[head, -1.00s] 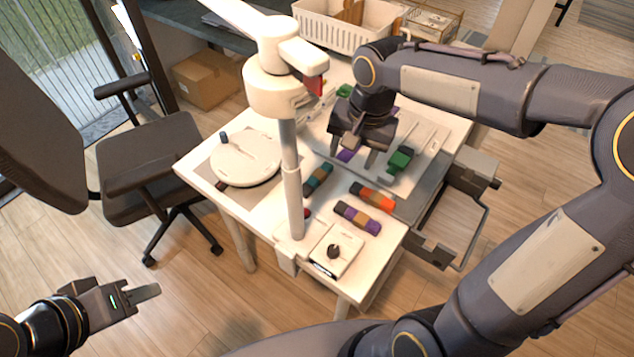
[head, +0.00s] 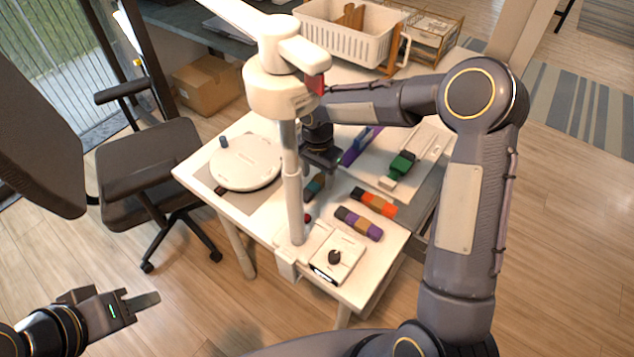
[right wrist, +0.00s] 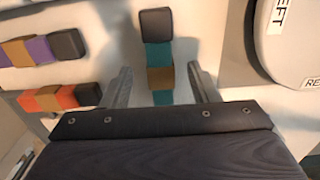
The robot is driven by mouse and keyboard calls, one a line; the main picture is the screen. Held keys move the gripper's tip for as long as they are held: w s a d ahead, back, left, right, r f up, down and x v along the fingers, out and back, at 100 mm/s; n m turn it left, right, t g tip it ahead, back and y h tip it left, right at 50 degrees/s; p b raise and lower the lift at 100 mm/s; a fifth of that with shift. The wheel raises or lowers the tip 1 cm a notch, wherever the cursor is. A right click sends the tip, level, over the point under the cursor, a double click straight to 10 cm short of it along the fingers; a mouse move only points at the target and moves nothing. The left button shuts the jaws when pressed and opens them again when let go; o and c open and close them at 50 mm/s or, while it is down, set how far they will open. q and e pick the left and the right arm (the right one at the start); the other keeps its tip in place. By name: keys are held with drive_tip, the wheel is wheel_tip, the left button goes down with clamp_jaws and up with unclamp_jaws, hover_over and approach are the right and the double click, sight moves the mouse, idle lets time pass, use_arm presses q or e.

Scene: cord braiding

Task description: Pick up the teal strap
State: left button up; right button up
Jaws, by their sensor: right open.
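The teal strap (right wrist: 160,78) lies on the white table in the right wrist view, with a dark block at its far end and a brown band around its middle. My right gripper (right wrist: 160,85) is open, its two fingers on either side of the strap; I cannot tell how high it is above it. In the head view a bit of the teal strap (head: 315,184) shows under my right gripper (head: 318,168), partly hidden by the white post. My left gripper (head: 140,302) is away from the table at the lower left; its jaw gap does not show clearly.
An orange strap (head: 373,201) and a purple strap (head: 358,223) lie to the right of the teal one. A round white disc (head: 245,162) is to the left. The white post (head: 292,190) stands close to my right gripper. A box with a black knob (head: 337,260) is at the front.

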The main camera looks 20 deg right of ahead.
drive_tip(key=shift+f, duration=0.55)
drive_tip(key=c, duration=1.1)
